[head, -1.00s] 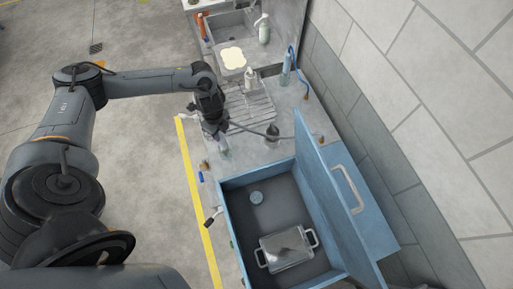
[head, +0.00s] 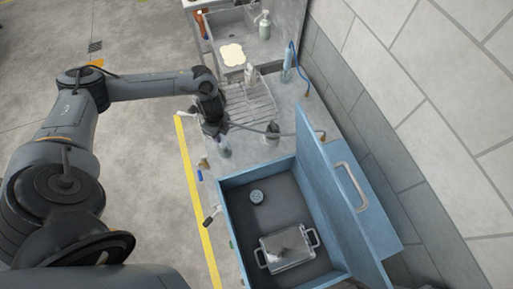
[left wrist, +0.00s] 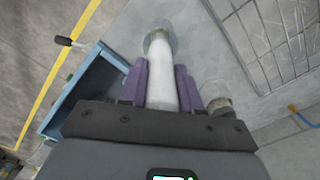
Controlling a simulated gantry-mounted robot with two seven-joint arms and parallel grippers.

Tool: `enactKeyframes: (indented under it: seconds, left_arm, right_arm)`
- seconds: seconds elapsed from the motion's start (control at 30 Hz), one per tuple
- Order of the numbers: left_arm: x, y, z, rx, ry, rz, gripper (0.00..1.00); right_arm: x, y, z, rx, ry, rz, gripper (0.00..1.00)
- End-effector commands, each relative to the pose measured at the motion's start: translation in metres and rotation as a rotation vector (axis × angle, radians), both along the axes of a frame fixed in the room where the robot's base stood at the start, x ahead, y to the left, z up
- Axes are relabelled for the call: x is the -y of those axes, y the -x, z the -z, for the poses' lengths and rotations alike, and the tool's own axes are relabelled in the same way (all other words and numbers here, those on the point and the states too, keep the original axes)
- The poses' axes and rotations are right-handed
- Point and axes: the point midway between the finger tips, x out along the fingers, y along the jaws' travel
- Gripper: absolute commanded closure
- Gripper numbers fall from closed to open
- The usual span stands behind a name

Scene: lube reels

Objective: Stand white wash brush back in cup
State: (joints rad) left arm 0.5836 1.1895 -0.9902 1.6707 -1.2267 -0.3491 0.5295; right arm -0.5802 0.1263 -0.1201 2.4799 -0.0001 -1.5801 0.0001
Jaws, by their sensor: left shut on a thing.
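My left gripper (left wrist: 161,85) has purple fingers and is shut on the white wash brush (left wrist: 163,75). The brush points away from the gripper, and its far end overlaps a clear cup (left wrist: 173,34) in the left wrist view. I cannot tell how deep the brush end sits in the cup. In the head view the left gripper (head: 213,130) is right above the cup (head: 223,152), near the counter's left edge, and mostly hides the brush. My right gripper is not in view.
Another small container (head: 272,132) stands right of the cup. A wire rack (head: 250,103) lies behind, near the sink.

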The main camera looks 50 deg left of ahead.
Motion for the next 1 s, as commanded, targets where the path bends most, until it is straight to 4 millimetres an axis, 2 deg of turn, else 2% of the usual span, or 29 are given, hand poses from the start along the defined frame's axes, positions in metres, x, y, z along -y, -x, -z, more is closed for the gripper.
enactKeyframes:
  seconds: [0.53,0.57,0.73,1.0]
  left_arm:
    - [0.0004,-0.0004,0.011,0.001,0.001,0.0,1.0]
    - [0.0002,-0.0005,0.0104,0.001,0.001,0.0,0.65]
    - [0.0002,-0.0003,0.0102,0.001,0.001,0.0,0.39]
    - [0.0001,0.0002,0.0104,0.0,0.0,0.0,0.38]
  right_arm:
    - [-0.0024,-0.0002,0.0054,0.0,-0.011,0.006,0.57]
    - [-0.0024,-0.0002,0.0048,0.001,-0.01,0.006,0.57]
    - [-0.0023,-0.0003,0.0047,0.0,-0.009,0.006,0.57]
    - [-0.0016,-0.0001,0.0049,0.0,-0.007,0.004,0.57]
